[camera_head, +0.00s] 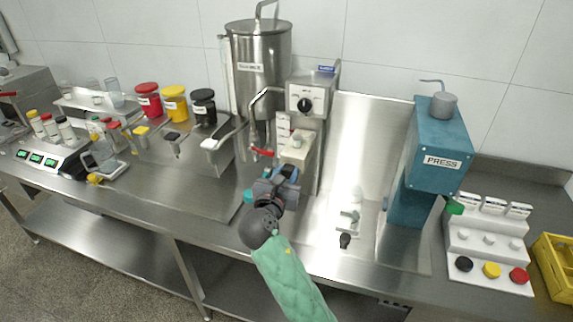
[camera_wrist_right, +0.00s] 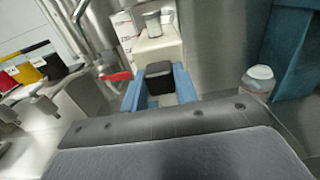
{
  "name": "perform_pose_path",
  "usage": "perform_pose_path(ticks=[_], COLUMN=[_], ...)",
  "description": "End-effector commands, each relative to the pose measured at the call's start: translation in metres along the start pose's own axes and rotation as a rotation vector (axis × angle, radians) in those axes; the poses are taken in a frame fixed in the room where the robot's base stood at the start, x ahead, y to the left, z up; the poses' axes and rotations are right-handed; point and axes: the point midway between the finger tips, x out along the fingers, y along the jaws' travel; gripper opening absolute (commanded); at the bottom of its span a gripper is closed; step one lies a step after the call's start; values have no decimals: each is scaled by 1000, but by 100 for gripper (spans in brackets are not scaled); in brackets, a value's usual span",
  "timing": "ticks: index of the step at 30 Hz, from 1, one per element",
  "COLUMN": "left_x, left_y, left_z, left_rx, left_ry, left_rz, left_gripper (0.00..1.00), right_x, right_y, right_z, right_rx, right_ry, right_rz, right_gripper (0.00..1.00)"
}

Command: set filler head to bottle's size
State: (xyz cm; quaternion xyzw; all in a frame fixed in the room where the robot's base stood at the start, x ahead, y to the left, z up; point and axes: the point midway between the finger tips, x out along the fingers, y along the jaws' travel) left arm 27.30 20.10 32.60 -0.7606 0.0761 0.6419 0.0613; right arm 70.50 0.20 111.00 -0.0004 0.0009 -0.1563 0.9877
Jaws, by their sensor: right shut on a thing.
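My right gripper (camera_head: 276,180) is in front of the filler station at the middle of the bench. In the right wrist view its blue fingers (camera_wrist_right: 160,90) stand on both sides of a black knob (camera_wrist_right: 158,75) and are shut on it. The knob sits low in front of a cream block (camera_wrist_right: 155,45), which also shows in the head view (camera_head: 298,150). A small clear container (camera_wrist_right: 152,22) shows at the top of the block. A white-capped bottle (camera_wrist_right: 258,78) stands to the right. My left gripper is not in view.
A steel hopper tank (camera_head: 260,65) and a dial box (camera_head: 306,100) rise behind. A red-handled valve (camera_head: 262,152) is close to the left of my gripper. A blue press (camera_head: 437,150) stands to the right, and a small clamp fixture (camera_head: 347,222) lies nearer.

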Motion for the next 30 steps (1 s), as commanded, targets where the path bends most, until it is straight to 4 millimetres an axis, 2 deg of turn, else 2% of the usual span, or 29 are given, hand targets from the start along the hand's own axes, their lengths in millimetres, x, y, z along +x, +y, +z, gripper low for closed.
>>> perform_pose_path(ticks=[3, 7, 8, 11, 22, 24, 30], left_x=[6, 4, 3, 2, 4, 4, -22], left_y=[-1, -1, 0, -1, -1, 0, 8], left_z=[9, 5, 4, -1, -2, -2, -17], left_rx=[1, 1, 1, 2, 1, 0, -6], left_ry=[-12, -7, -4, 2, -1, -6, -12], left_rz=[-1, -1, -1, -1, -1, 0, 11], left_gripper=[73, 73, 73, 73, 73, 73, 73], right_x=[0, 0, 0, 0, -4, -10, -39], right_y=[0, 0, 0, 0, 0, 0, 0], right_z=[-1, -1, -1, 0, -2, -3, -4], right_rx=[0, 0, 0, 1, 1, 1, 2], right_ry=[-1, -2, -2, -2, -2, -2, -1], right_rz=[-1, -1, -1, -1, 0, 1, 1], right_gripper=[0, 0, 31, 51, 51, 51, 51])
